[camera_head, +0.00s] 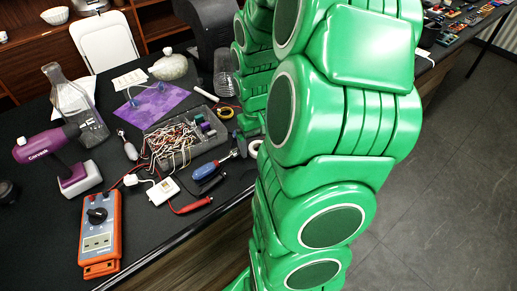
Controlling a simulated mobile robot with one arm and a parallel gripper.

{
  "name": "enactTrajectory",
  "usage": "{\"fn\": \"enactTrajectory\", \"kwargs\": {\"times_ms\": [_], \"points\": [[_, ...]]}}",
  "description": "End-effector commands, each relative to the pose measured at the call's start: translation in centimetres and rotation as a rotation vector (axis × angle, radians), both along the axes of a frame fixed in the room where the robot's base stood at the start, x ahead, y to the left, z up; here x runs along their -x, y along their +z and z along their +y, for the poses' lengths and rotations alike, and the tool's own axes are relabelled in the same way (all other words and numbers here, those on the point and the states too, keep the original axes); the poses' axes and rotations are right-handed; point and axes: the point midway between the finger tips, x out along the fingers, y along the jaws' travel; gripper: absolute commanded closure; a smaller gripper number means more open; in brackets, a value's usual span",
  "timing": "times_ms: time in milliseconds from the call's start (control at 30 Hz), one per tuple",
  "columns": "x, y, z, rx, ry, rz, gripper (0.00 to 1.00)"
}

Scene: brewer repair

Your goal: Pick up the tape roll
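My green arm covers the middle of the view. What looks like my gripper (243,142) shows small at the arm's left edge, below and to the right of the yellow ring and apart from it. Its fingers are too small and hidden to tell their opening.
A grey tray (222,137) of tangled wires stands left of the gripper.

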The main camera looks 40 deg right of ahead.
Motion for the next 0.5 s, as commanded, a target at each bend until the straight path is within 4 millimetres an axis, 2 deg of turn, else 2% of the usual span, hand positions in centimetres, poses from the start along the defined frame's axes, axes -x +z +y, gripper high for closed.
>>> {"fn": "enactTrajectory", "kwargs": {"times_ms": [233, 500], "points": [[-0.02, -0.28, -0.02, 0.002, 0.000, -0.003, 0.08], [-0.03, -0.26, -0.03, 0.002, 0.000, -0.003, 0.49]]}}
